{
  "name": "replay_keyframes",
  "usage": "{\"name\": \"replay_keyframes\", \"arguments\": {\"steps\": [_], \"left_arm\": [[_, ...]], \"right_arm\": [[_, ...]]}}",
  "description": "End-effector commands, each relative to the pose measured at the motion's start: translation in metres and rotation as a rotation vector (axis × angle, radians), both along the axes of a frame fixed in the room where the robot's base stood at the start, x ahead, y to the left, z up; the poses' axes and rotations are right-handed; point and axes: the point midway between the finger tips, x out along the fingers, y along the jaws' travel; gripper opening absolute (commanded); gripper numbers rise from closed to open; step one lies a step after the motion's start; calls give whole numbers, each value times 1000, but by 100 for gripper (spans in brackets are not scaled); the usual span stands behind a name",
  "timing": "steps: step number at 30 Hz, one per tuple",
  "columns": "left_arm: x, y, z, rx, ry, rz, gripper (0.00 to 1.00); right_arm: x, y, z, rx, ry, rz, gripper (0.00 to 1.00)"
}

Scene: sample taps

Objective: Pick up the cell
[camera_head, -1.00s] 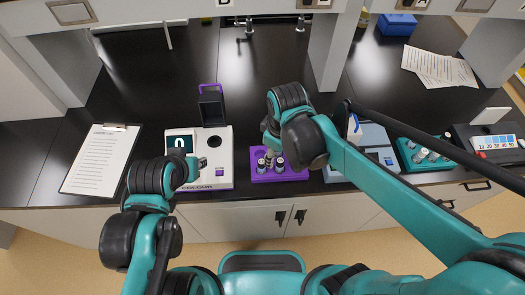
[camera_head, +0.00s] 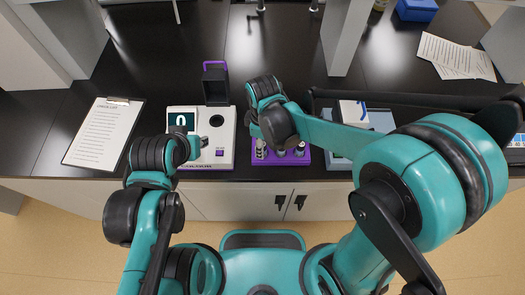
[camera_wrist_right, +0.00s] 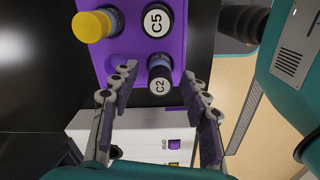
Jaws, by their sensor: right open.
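A purple rack (camera_head: 303,161) stands at the bench's front edge with several small vials in it.
The colorimeter's dark lid (camera_head: 215,88) stands open behind its round well. A clipboard (camera_head: 105,132) lies to the left.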

Motion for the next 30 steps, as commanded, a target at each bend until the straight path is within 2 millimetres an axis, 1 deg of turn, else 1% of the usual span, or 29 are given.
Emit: {"name": "replay_keyframes", "arguments": {"steps": [4,5,6,8,9,10,20,23,26,29,30], "left_arm": [[0,0,1,0,0,0,29],[0,0,1,0,0,0,29],[0,0,1,0,0,0,29],[0,0,1,0,0,0,29],[0,0,1,0,0,0,29],[0,0,1,0,0,0,29],[0,0,1,0,0,0,29],[0,0,2,0,0,0,29],[0,0,6,0,0,0,29],[0,0,12,0,0,0,29],[0,0,15,0,0,0,29]], "right_arm": [[0,0,1,0,0,0,46],[0,0,1,0,0,0,44],[0,0,1,0,0,0,33],[0,0,1,0,0,0,17],[0,0,1,0,0,0,7],[0,0,1,0,0,0,3],[0,0,1,0,0,0,3],[0,0,5,0,0,0,3],[0,0,14,0,0,0,3],[0,0,29,0,0,0,3],[0,0,37,0,0,0,3]]}}
